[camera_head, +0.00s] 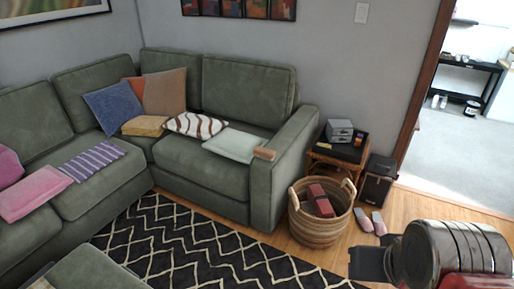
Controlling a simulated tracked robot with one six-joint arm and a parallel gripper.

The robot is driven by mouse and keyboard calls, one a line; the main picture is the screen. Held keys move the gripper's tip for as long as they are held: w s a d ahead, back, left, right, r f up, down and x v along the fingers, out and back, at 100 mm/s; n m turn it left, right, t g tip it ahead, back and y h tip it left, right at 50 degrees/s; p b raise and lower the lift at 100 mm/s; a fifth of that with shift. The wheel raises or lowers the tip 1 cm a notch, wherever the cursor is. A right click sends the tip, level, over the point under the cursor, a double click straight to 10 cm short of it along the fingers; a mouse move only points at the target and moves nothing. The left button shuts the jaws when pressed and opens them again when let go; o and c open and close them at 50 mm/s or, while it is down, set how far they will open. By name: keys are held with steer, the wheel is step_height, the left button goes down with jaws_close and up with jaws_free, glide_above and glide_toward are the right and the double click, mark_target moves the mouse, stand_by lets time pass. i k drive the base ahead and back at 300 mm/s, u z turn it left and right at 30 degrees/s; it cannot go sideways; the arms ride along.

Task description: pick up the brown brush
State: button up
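A small brown block-shaped item (264,153), which looks like the brown brush, lies by the inner edge of the green sofa's right armrest, beside a pale green cushion (234,145). It is too small to make out bristles. My gripper (366,264) is at the lower right, in front of the basket and well apart from the brown item. Its fingers show only as a dark block, so I cannot tell whether they are open or shut.
A wicker basket (318,232) holding dark red items stands by the armrest (283,165). Behind it are a small side table (338,157) and a black box (378,180). Pink slippers (371,222) lie on the wood floor. A patterned rug (190,245) fronts the sofa, and a doorway opens at right.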

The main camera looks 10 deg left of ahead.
mark_target(260, 153)
steer(key=u, duration=0.2)
steer(key=i, duration=0.8)
steer(key=u, duration=0.45)
steer(key=i, duration=0.85)
steer(key=u, duration=0.55)
steer(key=i, duration=0.8)
steer(key=u, duration=0.5)
steer(key=i, duration=0.8)
steer(key=u, duration=0.2)
